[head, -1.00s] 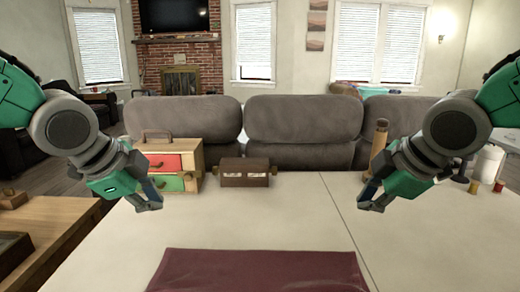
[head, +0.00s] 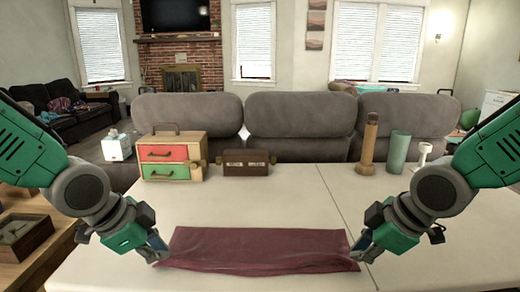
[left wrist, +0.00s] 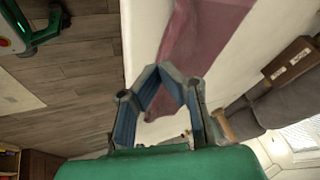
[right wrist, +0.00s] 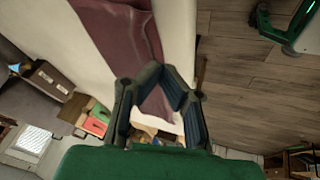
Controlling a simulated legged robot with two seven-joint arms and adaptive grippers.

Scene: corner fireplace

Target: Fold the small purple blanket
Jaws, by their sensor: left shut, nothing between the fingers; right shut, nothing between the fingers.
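The purple blanket (head: 258,248) lies on the white table as a wide, shallow strip. Its near edge looks wavy and slightly raised. My left gripper (head: 157,254) is at the blanket's left end, low over the table, with its fingertips together and empty. My right gripper (head: 361,252) is at the right end, also shut and empty. The blanket also shows beyond the fingertips in the left wrist view (left wrist: 207,32) and in the right wrist view (right wrist: 122,30). Whether the fingertips touch the cloth I cannot tell.
The white table (head: 290,195) is clear behind the blanket. At its far side stand a wooden drawer box (head: 170,158), a dark brown box (head: 247,162), a wooden cylinder (head: 368,145) and a green cup (head: 398,152). A grey sofa (head: 300,128) stands behind.

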